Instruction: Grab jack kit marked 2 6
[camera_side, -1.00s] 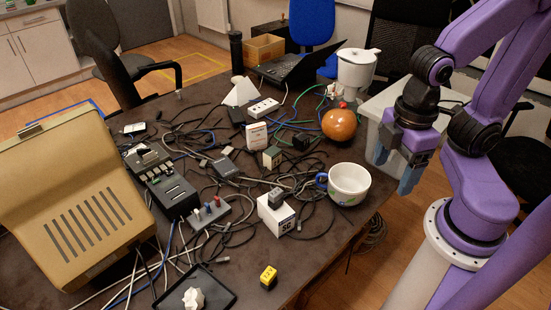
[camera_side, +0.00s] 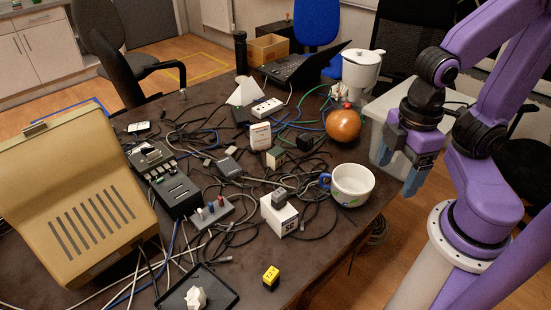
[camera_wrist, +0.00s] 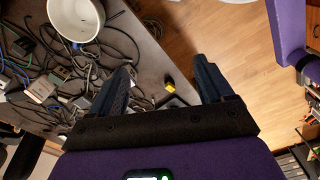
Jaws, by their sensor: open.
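No marking that I can read clearly as 2 6 shows in either view. A small yellow block with dark characters (camera_side: 271,277) sits near the table's front edge in the side view; its label is too small to read surely. It also shows in the wrist view (camera_wrist: 169,87), between my fingers in the picture but well below them. A white box with dark characters (camera_side: 279,216) stands left of the cup, with a grey piece on top; its marking is also unclear. My gripper (camera_side: 398,170) is open and empty, to the right of the table.
A white cup with a blue handle (camera_side: 352,184) stands near the table's right edge, with an orange ball (camera_side: 343,125) behind it. Cables and small devices crowd the middle. A black tray (camera_side: 218,288) lies at the front. A pale bin (camera_side: 381,149) is beside the table.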

